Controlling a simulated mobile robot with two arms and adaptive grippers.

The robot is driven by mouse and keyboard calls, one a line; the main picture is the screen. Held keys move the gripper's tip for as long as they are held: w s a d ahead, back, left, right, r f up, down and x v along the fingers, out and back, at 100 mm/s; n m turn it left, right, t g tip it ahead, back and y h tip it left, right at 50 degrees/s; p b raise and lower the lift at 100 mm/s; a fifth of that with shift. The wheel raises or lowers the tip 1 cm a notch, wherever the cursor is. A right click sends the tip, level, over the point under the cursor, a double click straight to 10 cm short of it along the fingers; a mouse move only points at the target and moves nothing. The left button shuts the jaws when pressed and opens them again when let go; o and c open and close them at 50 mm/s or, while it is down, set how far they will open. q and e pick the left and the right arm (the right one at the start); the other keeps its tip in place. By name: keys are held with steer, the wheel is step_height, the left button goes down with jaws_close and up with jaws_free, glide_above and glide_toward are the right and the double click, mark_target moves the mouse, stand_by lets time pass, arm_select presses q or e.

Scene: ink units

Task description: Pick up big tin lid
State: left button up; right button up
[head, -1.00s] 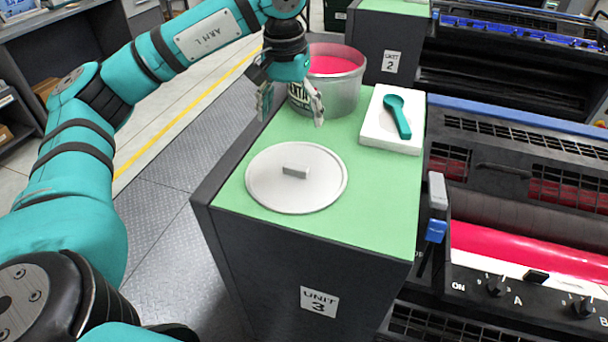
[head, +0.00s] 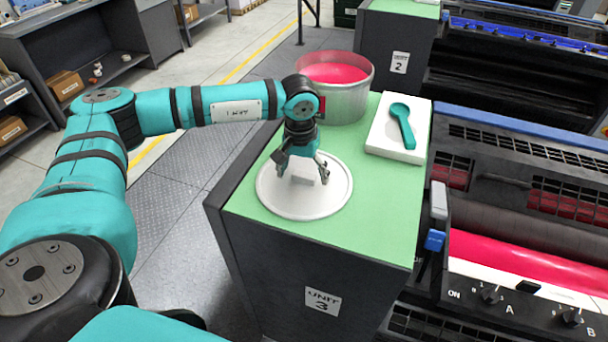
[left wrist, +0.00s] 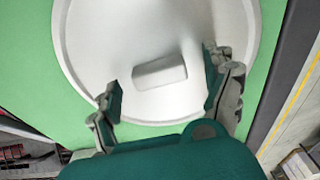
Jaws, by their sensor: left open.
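The big tin lid (head: 325,205) is a round, pale metal disc with a raised rim and a block-shaped handle (head: 323,175). It lies flat on the green top of unit 3 (head: 375,235). My left gripper (head: 303,176) is open above the lid, fingers pointing down. In the left wrist view the lid (left wrist: 200,30) fills the middle. Its handle (left wrist: 160,71) lies between and slightly beyond the two spread fingertips (left wrist: 162,70), touching neither in that view. My right gripper is not in view.
A big tin (head: 345,98) of pink ink stands behind the lid. A white slab (head: 385,143) with a teal scoop (head: 403,125) on it is at the back right. A press with a pink roller (head: 530,255) borders the right side. Bare green surface surrounds the lid.

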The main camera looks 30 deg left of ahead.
arm_select(q)
steer(key=shift+f, duration=0.25)
steer(key=shift+r, duration=0.1)
steer(key=c, duration=1.3)
steer(key=shift+r, duration=0.1)
